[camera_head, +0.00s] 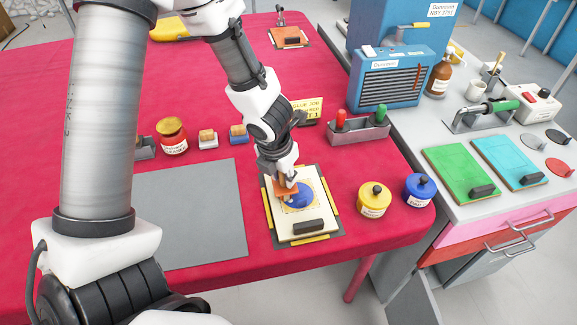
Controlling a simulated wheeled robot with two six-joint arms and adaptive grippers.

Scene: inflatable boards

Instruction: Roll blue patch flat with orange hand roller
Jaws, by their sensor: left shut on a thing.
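The round blue patch (301,194) lies on a cream board (283,228) with yellow edge strips, near the table's front right. My left gripper (284,176) points down over the board's upper left part and is shut on the orange hand roller (285,188). The roller is at the patch's left side and covers part of it. The gripper hides most of the handle, and I cannot tell whether the roller presses on the patch. My right gripper is not in view.
A yellow pot (374,203) and a blue pot (419,190) stand right of the board. A grey mat (205,215) lies left of it. A workbench with green and cyan boards is at the right.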

